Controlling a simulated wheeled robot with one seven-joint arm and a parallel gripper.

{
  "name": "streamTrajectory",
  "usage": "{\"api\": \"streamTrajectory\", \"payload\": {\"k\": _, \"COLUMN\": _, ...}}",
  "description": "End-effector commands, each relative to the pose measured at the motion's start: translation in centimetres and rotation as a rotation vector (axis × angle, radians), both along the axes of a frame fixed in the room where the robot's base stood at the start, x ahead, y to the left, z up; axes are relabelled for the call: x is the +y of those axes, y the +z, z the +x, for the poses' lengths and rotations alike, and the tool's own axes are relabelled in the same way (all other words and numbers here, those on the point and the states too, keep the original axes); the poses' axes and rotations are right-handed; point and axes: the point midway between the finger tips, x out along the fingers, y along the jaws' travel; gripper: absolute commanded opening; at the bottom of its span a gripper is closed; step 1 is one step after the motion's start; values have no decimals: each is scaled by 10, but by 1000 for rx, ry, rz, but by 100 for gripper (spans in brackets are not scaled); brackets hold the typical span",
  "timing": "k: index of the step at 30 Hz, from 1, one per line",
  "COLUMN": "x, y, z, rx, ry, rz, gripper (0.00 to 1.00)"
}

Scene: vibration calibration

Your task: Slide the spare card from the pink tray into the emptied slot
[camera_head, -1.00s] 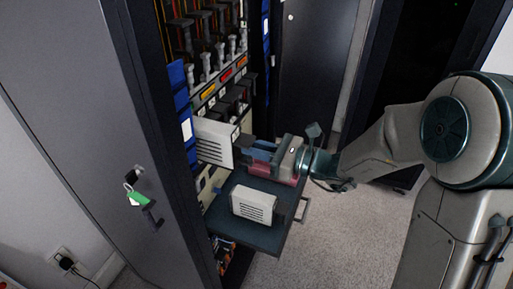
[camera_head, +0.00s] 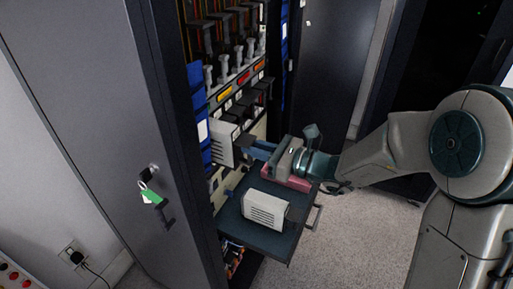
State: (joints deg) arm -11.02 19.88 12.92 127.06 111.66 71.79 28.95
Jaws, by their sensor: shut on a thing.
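A white card module (camera_head: 224,144) sits at the rack's row of slots, with its pale front part sticking out. My gripper (camera_head: 250,149) reaches in from the right, its blue fingers shut on the card's outer end. The finger contact is small and partly hidden. The pink tray (camera_head: 290,180) lies on the pull-out shelf below my gripper, and no card shows in its visible part. The slot opening is hidden behind the card, so I cannot tell how deep the card sits.
A second white module with vents (camera_head: 265,209) rests on the dark pull-out shelf (camera_head: 260,240). The open cabinet door (camera_head: 95,110) with a green key tag (camera_head: 151,194) stands at left. Cables and connectors (camera_head: 235,50) fill the rack above. Carpet is free at right.

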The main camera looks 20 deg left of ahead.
Motion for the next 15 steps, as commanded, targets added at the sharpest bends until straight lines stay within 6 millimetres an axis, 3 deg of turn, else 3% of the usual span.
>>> {"api": "streamTrajectory", "payload": {"k": 15, "x": 30, "y": 0, "z": 2, "rx": -1, "ry": 1, "rz": 3, "gripper": 0}}
